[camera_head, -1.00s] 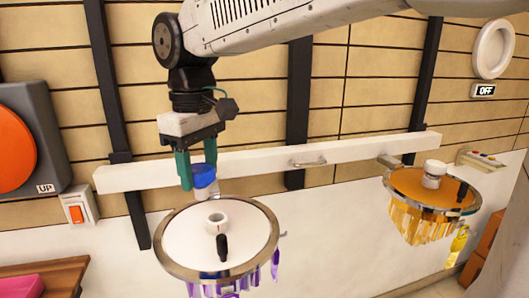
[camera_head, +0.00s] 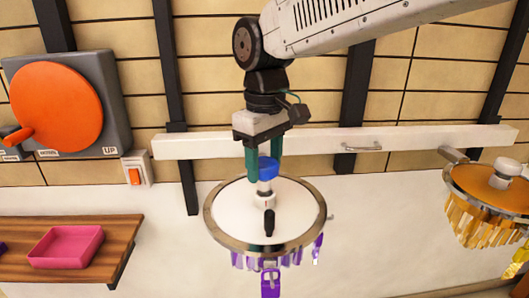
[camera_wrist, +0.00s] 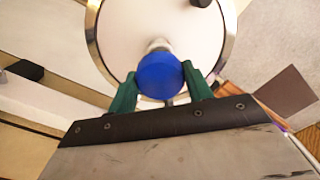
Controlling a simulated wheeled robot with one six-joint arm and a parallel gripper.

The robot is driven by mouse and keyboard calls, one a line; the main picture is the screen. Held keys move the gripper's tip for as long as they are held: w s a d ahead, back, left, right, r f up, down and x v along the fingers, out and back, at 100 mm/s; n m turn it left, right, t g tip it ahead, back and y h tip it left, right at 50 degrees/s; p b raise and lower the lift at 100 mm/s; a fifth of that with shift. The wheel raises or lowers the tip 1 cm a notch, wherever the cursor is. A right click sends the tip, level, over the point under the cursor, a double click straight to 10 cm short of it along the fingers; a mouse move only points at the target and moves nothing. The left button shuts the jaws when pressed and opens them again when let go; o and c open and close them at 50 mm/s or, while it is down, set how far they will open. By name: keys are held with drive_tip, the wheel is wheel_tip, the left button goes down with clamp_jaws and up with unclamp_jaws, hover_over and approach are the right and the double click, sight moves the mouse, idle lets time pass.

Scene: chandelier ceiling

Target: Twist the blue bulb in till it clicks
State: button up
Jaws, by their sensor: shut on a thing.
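The blue bulb (camera_head: 268,168) has a blue cap and a pale lower part, and stands upright in my gripper (camera_head: 263,176). The green fingers are closed on either side of it. Its lower end meets the white socket (camera_head: 264,202) on the round white chandelier plate (camera_head: 228,214); I cannot tell how deep it sits. In the wrist view the blue cap (camera_wrist: 159,76) is between the green fingertips (camera_wrist: 160,82) and hides most of the socket.
A black handle (camera_head: 269,223) stands on the plate near the socket. Purple crystals (camera_head: 271,283) hang below. A chandelier with amber crystals (camera_head: 478,222) is at the right. A wooden shelf with a pink tray (camera_head: 66,247) and a wall box with an orange dial (camera_head: 57,107) are at the left.

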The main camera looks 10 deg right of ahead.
drive_tip(key=shift+f, duration=1.25)
drive_tip(key=shift+f+m, duration=0.15)
drive_tip(key=shift+m, duration=0.25)
drive_tip(key=m, duration=1.2)
drive_tip(key=shift+d, duration=0.1)
drive_tip(key=o, duration=1.6)
